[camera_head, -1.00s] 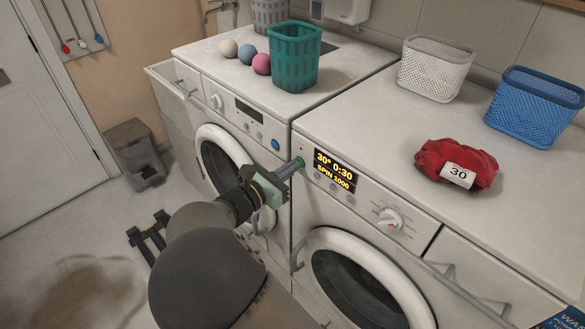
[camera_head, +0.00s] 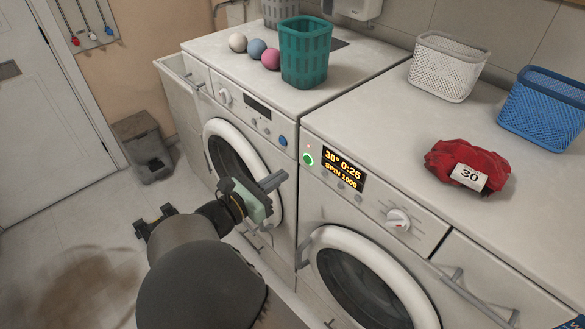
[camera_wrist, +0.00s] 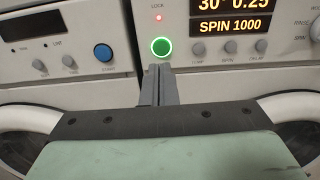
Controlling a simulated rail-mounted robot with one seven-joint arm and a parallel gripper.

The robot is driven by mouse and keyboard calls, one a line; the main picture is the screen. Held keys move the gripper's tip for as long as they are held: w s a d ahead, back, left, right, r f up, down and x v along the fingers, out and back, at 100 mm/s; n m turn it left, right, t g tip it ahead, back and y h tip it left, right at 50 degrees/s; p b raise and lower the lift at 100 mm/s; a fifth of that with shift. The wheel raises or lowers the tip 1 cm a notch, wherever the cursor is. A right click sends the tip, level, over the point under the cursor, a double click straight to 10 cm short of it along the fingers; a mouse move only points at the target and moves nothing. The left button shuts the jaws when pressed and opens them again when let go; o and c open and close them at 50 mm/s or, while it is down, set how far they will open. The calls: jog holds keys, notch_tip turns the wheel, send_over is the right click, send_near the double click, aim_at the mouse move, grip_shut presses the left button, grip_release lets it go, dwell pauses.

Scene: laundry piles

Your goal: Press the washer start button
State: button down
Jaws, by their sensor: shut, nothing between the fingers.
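The right washer's start button (camera_head: 308,159) glows with a green ring on the panel's left end. It also shows in the wrist view (camera_wrist: 160,46), just beyond my fingertips. The washer's display (camera_head: 343,170) reads 30°, 0:25 and SPIN 1000. A small red lock light (camera_wrist: 158,18) is lit above the button. My gripper (camera_head: 277,180) is shut and empty, in front of the left machine's door and apart from the button. In the wrist view my shut fingers (camera_wrist: 159,84) point toward the panel below the button.
The left machine has a blue button (camera_head: 283,141). On top stand a green basket (camera_head: 305,55) and three balls. On the right washer lie a red cloth bundle (camera_head: 460,163) tagged 30, a white basket (camera_head: 447,68) and a blue basket (camera_head: 543,108).

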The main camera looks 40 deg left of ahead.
jog(key=s+a+b, duration=0.1)
jog(key=s, duration=0.5)
jog(key=shift+s, duration=0.4)
jog(key=shift+f, duration=0.1)
